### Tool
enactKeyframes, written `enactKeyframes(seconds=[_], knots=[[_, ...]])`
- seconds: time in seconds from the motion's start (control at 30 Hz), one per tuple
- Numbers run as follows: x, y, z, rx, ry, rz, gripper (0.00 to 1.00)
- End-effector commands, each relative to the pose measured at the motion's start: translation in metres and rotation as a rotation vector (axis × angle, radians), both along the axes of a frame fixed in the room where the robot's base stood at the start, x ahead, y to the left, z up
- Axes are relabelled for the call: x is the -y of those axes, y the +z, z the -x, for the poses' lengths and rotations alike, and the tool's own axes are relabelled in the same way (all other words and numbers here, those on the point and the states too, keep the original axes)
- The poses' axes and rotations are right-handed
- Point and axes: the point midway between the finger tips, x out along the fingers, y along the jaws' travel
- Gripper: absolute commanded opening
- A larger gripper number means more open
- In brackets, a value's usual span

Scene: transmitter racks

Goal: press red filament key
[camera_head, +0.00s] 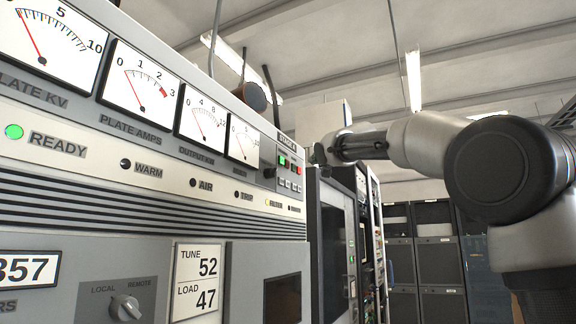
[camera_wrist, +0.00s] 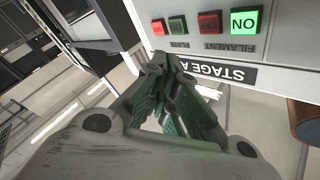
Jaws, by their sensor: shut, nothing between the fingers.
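The red filament key (camera_wrist: 210,23) shows in the wrist view as a dim red square on the grey panel. It sits beside the lit green ON key (camera_wrist: 245,21), above the upside-down FILAMENT label. My gripper (camera_wrist: 172,65) is shut and empty. Its fingertips appear near the panel's lower edge in the picture, left of and below the red filament key. Whether they touch the panel cannot be told. In the head view my gripper (camera_head: 321,154) is at the right of the small key panel (camera_head: 288,168).
A dark green key (camera_wrist: 178,25) and a lit red key (camera_wrist: 158,27) are at the PLATE label. A STAGE A plate (camera_wrist: 237,73) lies on the panel edge. More racks (camera_head: 335,240) stand beyond.

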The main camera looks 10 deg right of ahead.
Motion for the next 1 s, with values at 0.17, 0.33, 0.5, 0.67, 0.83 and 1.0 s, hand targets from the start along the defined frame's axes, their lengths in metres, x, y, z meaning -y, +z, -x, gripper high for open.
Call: enactKeyframes(seconds=[0.17, 0.33, 0.5, 0.67, 0.83, 1.0], knots=[[-0.022, -0.002, -0.016, -0.002, 0.001, 0.004, 0.0], [-0.037, -0.001, -0.027, -0.001, 0.001, 0.002, 0.0], [-0.047, -0.001, -0.034, -0.001, 0.001, 0.001, 0.0], [-0.049, 0.0, -0.035, 0.0, 0.001, 0.0, 0.0], [-0.049, 0.0, -0.035, -0.001, 0.001, 0.0, 0.0], [-0.049, 0.0, -0.035, -0.001, 0.001, 0.0, 0.0]])
